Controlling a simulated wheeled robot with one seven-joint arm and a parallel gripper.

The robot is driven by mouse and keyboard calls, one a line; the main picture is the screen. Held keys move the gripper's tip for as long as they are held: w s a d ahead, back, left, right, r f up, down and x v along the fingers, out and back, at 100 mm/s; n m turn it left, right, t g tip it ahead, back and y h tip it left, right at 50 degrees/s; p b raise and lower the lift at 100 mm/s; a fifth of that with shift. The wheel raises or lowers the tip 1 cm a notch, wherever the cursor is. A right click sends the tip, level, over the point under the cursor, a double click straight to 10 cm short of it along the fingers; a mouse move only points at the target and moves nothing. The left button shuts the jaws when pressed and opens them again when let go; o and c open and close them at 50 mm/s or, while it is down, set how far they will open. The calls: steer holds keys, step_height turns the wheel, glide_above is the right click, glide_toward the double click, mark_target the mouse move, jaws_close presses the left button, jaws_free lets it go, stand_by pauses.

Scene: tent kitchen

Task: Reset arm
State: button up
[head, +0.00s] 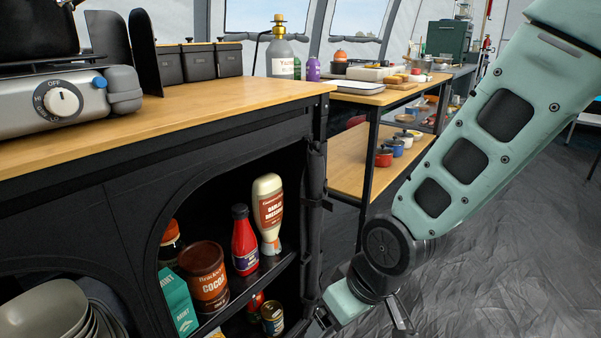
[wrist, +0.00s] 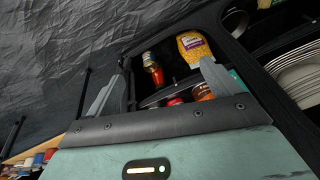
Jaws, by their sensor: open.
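My arm comes in from the upper right of the head view and bends down at a dark round joint. My gripper (head: 364,322) is low in front of the cabinet's right front edge, partly cut off by the bottom of the picture. In the wrist view my gripper (wrist: 166,70) has its two fingers spread wide with nothing held between them. Beyond the fingers is the cabinet's open compartment with bottles and packages. The red bottle (head: 244,240), the dressing bottle (head: 269,212) and the cocoa tin (head: 205,276) stand on its shelf, left of my gripper.
The black cabinet with a wooden top (head: 180,112) fills the left. A stove (head: 60,100) stands on it. Bowls (head: 45,310) sit in the lower left compartment. Another table with a lower shelf (head: 350,165) holds pots behind. The grey floor (head: 500,260) at right is clear.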

steer(key=s+d+r+g+h, duration=0.1)
steer(key=s+d+r, duration=0.3)
steer(key=s, duration=0.2)
steer(key=s+d+r+g+h, duration=0.1)
steer(key=s+d+r+h, duration=0.1)
steer(key=s+d+r, duration=0.35)
step_height(320, 180, up, 36)
steer(key=s+a+p, duration=0.1)
steer(key=p, duration=3.6)
steer(key=shift+s+a+r+n+p, duration=0.25)
steer(key=shift+a+n+p, duration=0.05)
steer(key=shift+a, duration=0.1)
